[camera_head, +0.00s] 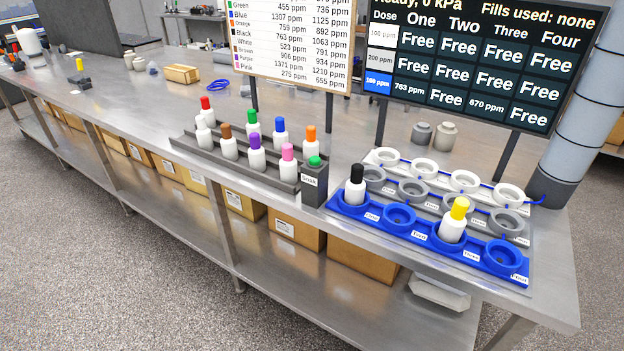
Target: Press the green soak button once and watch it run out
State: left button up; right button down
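The green soak button (314,161) tops a small dark box (314,187) labelled "Soak", at the right end of the grey bottle rack. The dark screen (470,65) reads "Ready, 0 kPa" and "Fills used: none". Its bottom, blue row shows 763 ppm under One, 670 ppm under Three, and Free under Two and Four; the other rows read Free. The blue tray (421,238) holds a black-capped bottle (355,187) in its first cup and a yellow-capped bottle (453,222) in its third; the other two cups are empty. Neither gripper is in view.
The grey rack (240,165) holds several white bottles with coloured caps. Grey and white trays (465,181) with empty cups stand behind the blue one. A ppm list board (292,40) rises behind the rack. The steel tabletop (130,110) is largely clear at left.

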aim_at(315, 160)
jog(key=k, duration=0.9)
jog(key=u, duration=0.6)
jog(key=i, duration=0.55)
jog(key=u, duration=0.75)
jog(key=i, duration=0.8)
jog(key=z, duration=0.65)
jog(key=i, duration=0.5)
jog(key=z, duration=0.5)
